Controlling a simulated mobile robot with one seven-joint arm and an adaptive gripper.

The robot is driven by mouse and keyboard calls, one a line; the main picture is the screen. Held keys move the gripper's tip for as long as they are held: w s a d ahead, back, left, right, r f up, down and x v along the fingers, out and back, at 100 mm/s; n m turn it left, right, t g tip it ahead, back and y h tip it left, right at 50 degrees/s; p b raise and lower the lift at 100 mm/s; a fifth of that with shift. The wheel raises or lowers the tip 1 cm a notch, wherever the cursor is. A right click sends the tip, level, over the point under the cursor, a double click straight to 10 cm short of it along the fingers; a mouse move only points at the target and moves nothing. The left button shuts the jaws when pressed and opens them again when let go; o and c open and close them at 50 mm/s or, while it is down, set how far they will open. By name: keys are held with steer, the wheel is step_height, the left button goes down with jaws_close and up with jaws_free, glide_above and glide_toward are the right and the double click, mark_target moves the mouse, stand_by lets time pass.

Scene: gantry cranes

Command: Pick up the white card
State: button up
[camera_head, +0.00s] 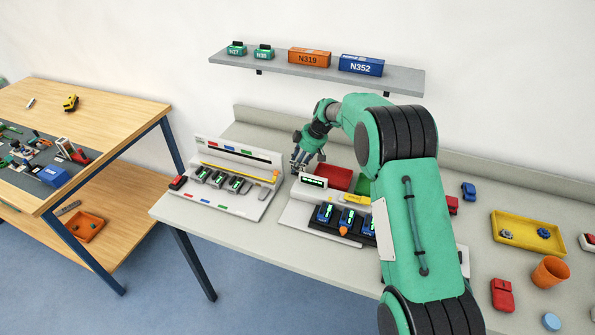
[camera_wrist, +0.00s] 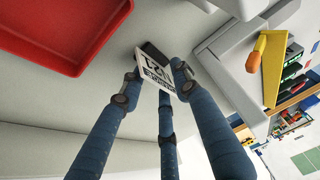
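The white card (camera_wrist: 154,72) with black lettering shows in the wrist view, tilted, at the tips of my gripper (camera_wrist: 157,78). One blue finger is at its left edge, one at its right, and a third reaches it from below. The fingertips are close around the card, but whether they press on it is unclear. A small dark block (camera_wrist: 152,49) is just beyond the card. In the head view my gripper (camera_head: 302,161) is low over the back of the grey bench, between two sloped panels. The card cannot be made out there.
A red tray (camera_head: 333,177) lies right of my gripper; it also fills the upper left of the wrist view (camera_wrist: 72,58). The left panel (camera_head: 222,205) and the middle panel (camera_head: 300,213) stand close by. A shelf (camera_head: 400,80) with labelled blocks hangs above.

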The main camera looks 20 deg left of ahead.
mark_target(298, 171)
steer(key=shift+c, duration=0.5)
jaws_close()
steer(key=shift+r, duration=0.15)
step_height(298, 171, up, 10)
steer(key=p, duration=0.2)
stand_by(0.4)
stand_by(0.4)
